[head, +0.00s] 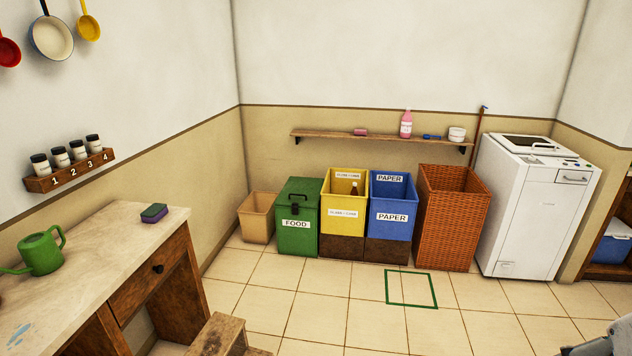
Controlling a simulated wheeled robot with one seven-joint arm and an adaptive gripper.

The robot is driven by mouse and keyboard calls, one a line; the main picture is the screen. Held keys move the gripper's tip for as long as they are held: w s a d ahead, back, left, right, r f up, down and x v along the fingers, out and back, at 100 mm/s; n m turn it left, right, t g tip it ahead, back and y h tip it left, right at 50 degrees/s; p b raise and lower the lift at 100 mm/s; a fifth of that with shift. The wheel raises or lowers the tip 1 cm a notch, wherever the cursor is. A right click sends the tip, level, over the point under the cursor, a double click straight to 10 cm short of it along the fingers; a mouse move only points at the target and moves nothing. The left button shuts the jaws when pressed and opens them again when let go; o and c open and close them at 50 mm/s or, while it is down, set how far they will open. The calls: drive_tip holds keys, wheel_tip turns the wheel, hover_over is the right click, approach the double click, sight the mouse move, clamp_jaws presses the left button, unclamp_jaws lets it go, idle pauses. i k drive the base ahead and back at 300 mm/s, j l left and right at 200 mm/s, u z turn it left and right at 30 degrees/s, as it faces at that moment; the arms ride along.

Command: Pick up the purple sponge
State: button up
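The purple sponge (154,213) is a small block with a purple part and a dark green part. It lies flat near the far right corner of the pale-topped wooden table (100,262) at the left in the head view. Nothing covers it. My gripper is not in view. A grey part at the bottom right corner may be my arm, but too little of it shows to tell.
A green watering can (42,252) stands on the table, left of the sponge. A wooden step or stool (224,335) is beside the table. Bins, including a green food bin (297,218), line the back wall. The tiled floor in the middle is clear.

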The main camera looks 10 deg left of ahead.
sight(155, 212)
drive_tip(key=i+l, duration=0.1)
drive_tip(key=i, duration=0.7)
drive_tip(key=i+l+u, duration=0.1)
drive_tip(key=i, duration=0.7)
drive_tip(key=i+u, duration=0.3)
drive_tip(key=u, duration=0.15)
drive_tip(key=i+l+u, duration=0.1)
drive_tip(key=i+u, duration=0.15)
drive_tip(key=u, duration=0.2)
drive_tip(key=i+l+u, duration=0.2)
drive_tip(key=u, duration=0.25)
drive_tip(key=i+l+u, duration=0.3)
drive_tip(key=u, duration=0.15)
drive_tip(key=i+l+u, duration=0.25)
drive_tip(key=u, duration=0.15)
drive_tip(key=i+l+u, duration=0.2)
drive_tip(key=l+u, duration=0.25)
drive_tip(key=i+l+u, duration=0.15)
drive_tip(key=l+u, duration=0.25)
drive_tip(key=i+j, duration=0.05)
